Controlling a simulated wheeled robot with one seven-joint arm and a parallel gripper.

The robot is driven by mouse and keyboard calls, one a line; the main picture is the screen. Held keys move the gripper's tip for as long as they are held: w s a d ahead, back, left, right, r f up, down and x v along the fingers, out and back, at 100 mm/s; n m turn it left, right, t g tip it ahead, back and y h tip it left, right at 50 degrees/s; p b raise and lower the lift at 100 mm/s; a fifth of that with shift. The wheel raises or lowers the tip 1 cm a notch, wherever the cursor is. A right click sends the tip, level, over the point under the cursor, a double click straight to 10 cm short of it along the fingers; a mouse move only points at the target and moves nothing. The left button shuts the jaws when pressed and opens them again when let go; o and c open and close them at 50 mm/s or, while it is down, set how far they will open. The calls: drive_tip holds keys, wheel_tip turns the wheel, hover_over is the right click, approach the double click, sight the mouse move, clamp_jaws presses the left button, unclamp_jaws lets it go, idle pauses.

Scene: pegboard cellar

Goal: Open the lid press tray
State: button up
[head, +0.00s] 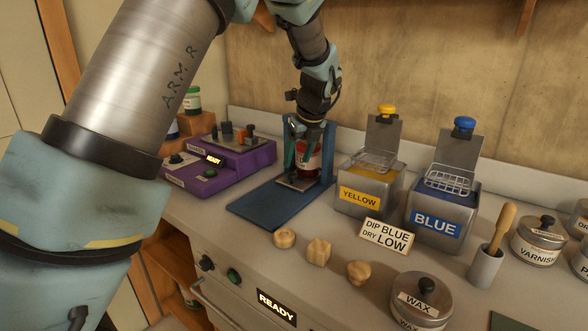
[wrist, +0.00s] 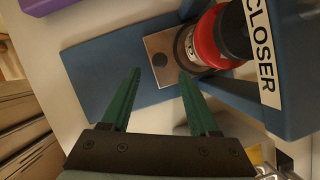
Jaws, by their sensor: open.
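The lid press is a blue frame (wrist: 290,60) marked CLOSER, also in the head view (head: 328,150), with a flat blue base (head: 262,205). Contact is not visible.
To the right are the yellow dip tank (head: 365,200) and the blue dip tank (head: 435,225), both with raised lids. Several wooden pieces (head: 319,251) lie in front, near the counter edge.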

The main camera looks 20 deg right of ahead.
sight(292, 174)
drive_tip(key=shift+p+x, duration=0.4)
drive_tip(key=shift+x, duration=2.3)
drive_tip(key=shift+c, duration=0.4)
clamp_jaws()
